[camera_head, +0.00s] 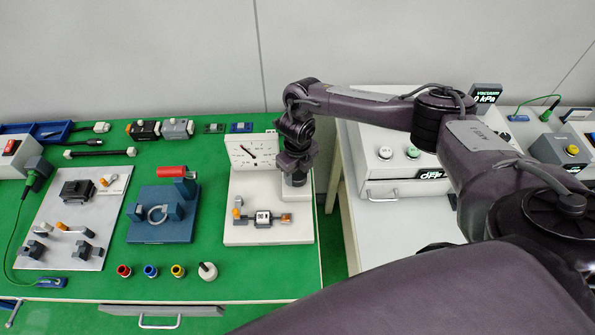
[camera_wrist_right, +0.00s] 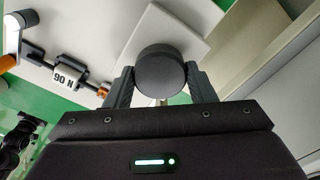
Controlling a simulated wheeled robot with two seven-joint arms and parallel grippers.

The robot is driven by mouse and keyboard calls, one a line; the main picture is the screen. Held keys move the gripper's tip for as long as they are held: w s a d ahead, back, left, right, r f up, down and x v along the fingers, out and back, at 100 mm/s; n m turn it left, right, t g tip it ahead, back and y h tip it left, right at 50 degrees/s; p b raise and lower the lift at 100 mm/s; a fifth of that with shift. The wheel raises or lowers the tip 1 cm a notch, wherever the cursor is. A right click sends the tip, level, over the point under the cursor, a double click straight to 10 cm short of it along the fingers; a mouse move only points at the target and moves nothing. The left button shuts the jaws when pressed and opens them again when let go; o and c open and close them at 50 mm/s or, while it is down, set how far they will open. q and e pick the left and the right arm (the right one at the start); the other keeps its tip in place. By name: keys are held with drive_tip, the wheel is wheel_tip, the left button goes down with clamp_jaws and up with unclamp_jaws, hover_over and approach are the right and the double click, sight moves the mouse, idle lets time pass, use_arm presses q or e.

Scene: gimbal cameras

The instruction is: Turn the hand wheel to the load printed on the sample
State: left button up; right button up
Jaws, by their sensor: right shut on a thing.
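The sample (camera_wrist_right: 65,77) shows a white label reading 90 N in the wrist view. It sits in a small fixture on a pale base plate (camera_head: 240,190), and also shows in the head view (camera_head: 263,217). Behind it stands a white dial (camera_head: 250,151) with a dark needle slanting up to the left; its numbers are too small to read. The hand wheel (camera_wrist_right: 160,72), a dark round knob, lies between the fingers of my right gripper (camera_wrist_right: 161,82), which is shut on it. In the head view my right gripper (camera_head: 296,168) points down beside the dial and hides the wheel.
A blue fixture (camera_head: 150,226) with a red cylinder stands left of the base plate. Several small coloured pieces (camera_head: 150,271) lie along the front of the green bench. A white cabinet (camera_head: 375,150) with buttons stands to the right, under my right arm.

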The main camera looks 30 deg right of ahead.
drive_tip(key=shift+m, duration=0.3)
drive_tip(key=m, duration=0.3)
drive_tip(key=shift+m, duration=0.3)
drive_tip(key=m, duration=0.4)
drive_tip(key=shift+r+m+p, duration=0.1)
drive_tip(key=shift+m+p, duration=0.2)
drive_tip(key=shift+p, duration=0.05)
drive_tip(key=m+p, duration=0.1)
drive_tip(key=m, duration=0.3)
drive_tip(key=shift+m, duration=0.3)
drive_tip(key=shift+w+m+p, duration=0.1)
drive_tip(key=shift+m+p, duration=1.05)
drive_tip(key=shift+m, duration=1.05)
drive_tip(key=o, duration=1)
